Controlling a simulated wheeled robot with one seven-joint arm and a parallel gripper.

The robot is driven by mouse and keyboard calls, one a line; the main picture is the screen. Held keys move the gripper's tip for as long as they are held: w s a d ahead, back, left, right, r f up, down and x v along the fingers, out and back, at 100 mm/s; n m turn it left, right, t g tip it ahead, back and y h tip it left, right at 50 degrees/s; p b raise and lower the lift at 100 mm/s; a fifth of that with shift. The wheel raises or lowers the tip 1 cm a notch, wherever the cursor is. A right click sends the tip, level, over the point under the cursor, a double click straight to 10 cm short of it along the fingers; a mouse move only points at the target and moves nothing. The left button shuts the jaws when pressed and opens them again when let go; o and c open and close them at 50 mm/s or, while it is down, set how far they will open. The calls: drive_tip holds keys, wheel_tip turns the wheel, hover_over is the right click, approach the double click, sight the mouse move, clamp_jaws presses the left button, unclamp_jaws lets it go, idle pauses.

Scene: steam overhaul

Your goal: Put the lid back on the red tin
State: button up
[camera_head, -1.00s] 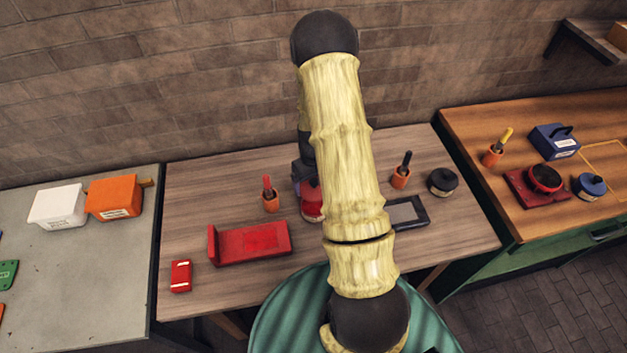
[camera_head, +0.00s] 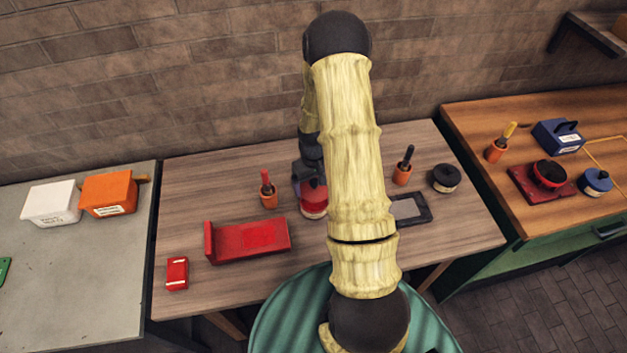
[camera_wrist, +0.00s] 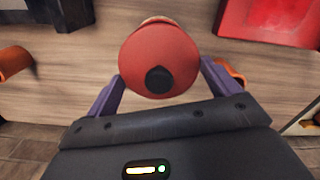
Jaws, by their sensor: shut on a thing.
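The red lid with a black knob (camera_wrist: 160,58) is between the two purple fingers of my gripper (camera_wrist: 162,76) in the wrist view. My gripper is shut on it. In the head view, the lid (camera_head: 312,192) is directly above the cream lower part of the red tin (camera_head: 314,213), on the middle table. A little of the tin shows past the lid's far edge in the wrist view. I cannot tell whether the lid touches the tin or is fully seated. My arm hides part of the tin's right side.
A red tray-like holder (camera_head: 247,240) and a small red box (camera_head: 177,273) are at left on the middle table. An orange cup (camera_head: 268,195) stands close to the tin's left. Right are another orange cup (camera_head: 402,174), a dark framed panel (camera_head: 412,209) and a black tin (camera_head: 446,179).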

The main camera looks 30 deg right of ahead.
drive_tip(key=shift+f+b, duration=1.65)
drive_tip(key=shift+f, duration=0.9)
drive_tip(key=shift+f, duration=0.15)
idle(0.5)
drive_tip(key=o, duration=0.8)
drive_tip(key=shift+o, duration=0.2)
drive_tip(key=shift+r+p, duration=2.55)
drive_tip(key=shift+r, duration=1)
drive_tip(key=shift+c, duration=0.4)
